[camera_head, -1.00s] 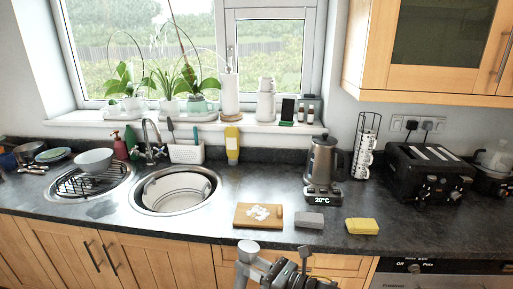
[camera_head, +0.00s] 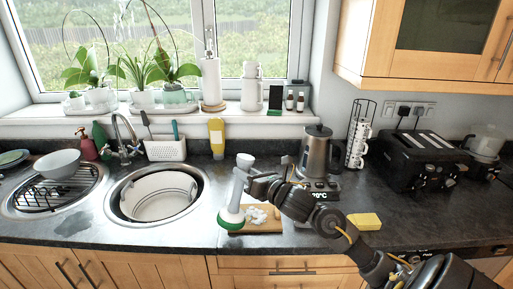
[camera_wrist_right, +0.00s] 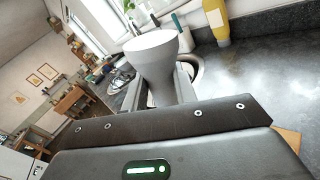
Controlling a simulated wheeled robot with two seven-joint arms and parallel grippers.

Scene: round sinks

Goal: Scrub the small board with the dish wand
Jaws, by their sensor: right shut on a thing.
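My right gripper (camera_head: 246,184) is shut on the dish wand (camera_head: 236,200), which is white with a green-rimmed head. The wand is tilted, with its head low and its wide white end up. That wide white end (camera_wrist_right: 155,50) also shows between the fingers in the right wrist view. The small wooden board (camera_head: 275,227) lies on the worktop with white residue (camera_head: 262,213) on it. The wand head is over the board's left end; I cannot tell whether it touches. The wand and arm hide part of the board. My left gripper is not in view.
A round sink (camera_head: 158,195) with a white tub in it is left of the board. A yellow sponge (camera_head: 364,221) lies to the right. A kettle (camera_head: 318,150) stands behind my right arm. A black toaster (camera_head: 418,160) is farther right.

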